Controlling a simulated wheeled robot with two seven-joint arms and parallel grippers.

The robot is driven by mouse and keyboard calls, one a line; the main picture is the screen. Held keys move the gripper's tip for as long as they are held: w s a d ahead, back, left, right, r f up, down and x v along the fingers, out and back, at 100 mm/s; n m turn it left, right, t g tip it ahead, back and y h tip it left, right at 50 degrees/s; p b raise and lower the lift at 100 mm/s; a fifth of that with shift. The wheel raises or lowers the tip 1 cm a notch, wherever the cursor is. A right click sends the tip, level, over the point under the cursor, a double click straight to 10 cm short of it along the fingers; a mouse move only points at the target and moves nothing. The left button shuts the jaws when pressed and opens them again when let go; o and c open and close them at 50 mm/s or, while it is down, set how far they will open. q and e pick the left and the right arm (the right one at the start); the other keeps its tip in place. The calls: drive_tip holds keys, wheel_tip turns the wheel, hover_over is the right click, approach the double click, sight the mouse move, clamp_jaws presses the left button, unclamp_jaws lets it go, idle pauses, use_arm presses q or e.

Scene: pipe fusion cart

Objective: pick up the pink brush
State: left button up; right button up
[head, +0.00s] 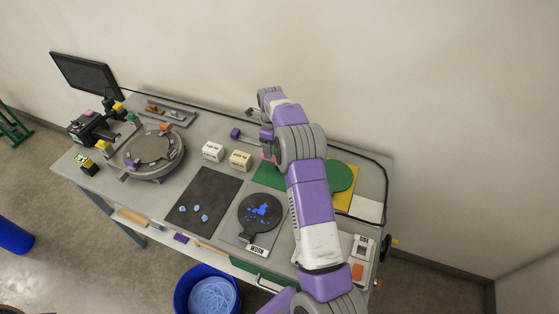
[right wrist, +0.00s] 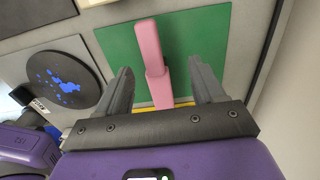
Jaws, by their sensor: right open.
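The pink brush (right wrist: 150,55) lies over a green mat (right wrist: 200,45) in the right wrist view, with its long axis running toward my wrist. My right gripper (right wrist: 160,68) is open, with one finger on each side of the brush and clear gaps to it. Whether the fingers are level with the brush or above it I cannot tell. In the head view my right arm covers most of this spot, and only a small pink patch shows beside it on the green mat (head: 268,175). My left gripper is not in view.
A round dark plate with blue bits (head: 261,211) and a dark mat with blue pieces (head: 202,200) lie left of my arm. Two small boxes (head: 240,160) stand near the mat. A round turntable (head: 147,150) is farther left. A cable runs along the back edge.

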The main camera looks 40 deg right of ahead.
sight(274, 158)
drive_tip(key=s+f, duration=0.2)
drive_tip(key=f, duration=0.1)
drive_tip(key=shift+a, duration=0.1)
drive_tip(key=shift+w+f, duration=0.2)
drive_tip(key=shift+f, duration=1.3)
drive_tip(key=c, duration=1.1)
drive_tip(key=shift+o, duration=0.2)
drive_tip(key=shift+r, duration=0.1)
